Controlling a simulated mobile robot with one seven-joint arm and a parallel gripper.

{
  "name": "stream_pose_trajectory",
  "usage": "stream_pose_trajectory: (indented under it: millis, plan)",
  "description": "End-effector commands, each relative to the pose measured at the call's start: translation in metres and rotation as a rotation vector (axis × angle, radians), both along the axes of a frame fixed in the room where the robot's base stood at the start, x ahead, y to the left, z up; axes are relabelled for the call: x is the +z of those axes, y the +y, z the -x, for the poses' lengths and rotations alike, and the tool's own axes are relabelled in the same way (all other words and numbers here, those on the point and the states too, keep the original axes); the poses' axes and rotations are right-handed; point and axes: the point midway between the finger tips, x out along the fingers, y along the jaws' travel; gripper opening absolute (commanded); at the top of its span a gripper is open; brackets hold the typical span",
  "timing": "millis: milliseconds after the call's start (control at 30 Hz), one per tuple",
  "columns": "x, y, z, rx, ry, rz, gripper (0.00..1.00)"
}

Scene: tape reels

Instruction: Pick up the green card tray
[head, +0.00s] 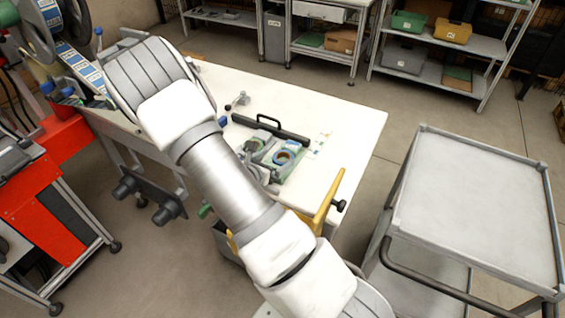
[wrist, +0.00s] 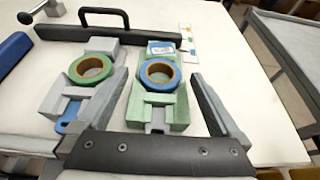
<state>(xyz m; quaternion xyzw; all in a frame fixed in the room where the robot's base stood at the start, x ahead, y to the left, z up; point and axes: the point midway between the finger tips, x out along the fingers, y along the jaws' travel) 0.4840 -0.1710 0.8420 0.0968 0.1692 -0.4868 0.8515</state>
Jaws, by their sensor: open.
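The green card tray (wrist: 180,117) lies on the white table in the wrist view, with a blue tape reel (wrist: 160,73) with a brown core in it and a small label at its far end. It also shows in the head view (head: 292,168), partly behind my arm. My gripper (wrist: 158,76) is open. Its two fingers reach along either side of the green tray, the left one between it and the grey tray beside it. I cannot tell whether the fingers touch the tray or how high they are above the table.
A grey tray (wrist: 58,98) with a green tape reel (wrist: 90,70) lies close to the left. A dark bar with a handle (wrist: 105,32) lies across behind both trays. Small cards (wrist: 187,38) lie behind. The table (wrist: 245,90) is clear to the right.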

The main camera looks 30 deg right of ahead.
Motion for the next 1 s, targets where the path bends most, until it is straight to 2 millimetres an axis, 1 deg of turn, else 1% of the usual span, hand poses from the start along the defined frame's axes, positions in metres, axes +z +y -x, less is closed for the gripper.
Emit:
stream_pose_trajectory:
  millis: [33, 100, 367, 500, 600, 733, 933, 967, 1000]
  plan:
    - [-0.005, -0.009, -0.004, -0.002, 0.002, 0.001, 1.0]
    - [-0.008, -0.016, -0.009, -0.002, 0.001, 0.0, 1.0]
    - [-0.015, -0.031, -0.017, -0.001, 0.001, 0.001, 1.0]
    - [-0.023, -0.05, -0.026, -0.003, 0.0, 0.001, 1.0]
    - [-0.028, -0.06, -0.033, -0.002, 0.0, 0.0, 1.0]
    - [-0.031, -0.066, -0.037, 0.0, 0.001, -0.001, 1.0]
    - [-0.03, -0.067, -0.037, 0.0, 0.001, -0.001, 1.0]
    - [-0.03, -0.067, -0.037, 0.0, 0.001, -0.001, 0.96]
    - [-0.03, -0.067, -0.037, 0.0, 0.001, -0.001, 0.89]
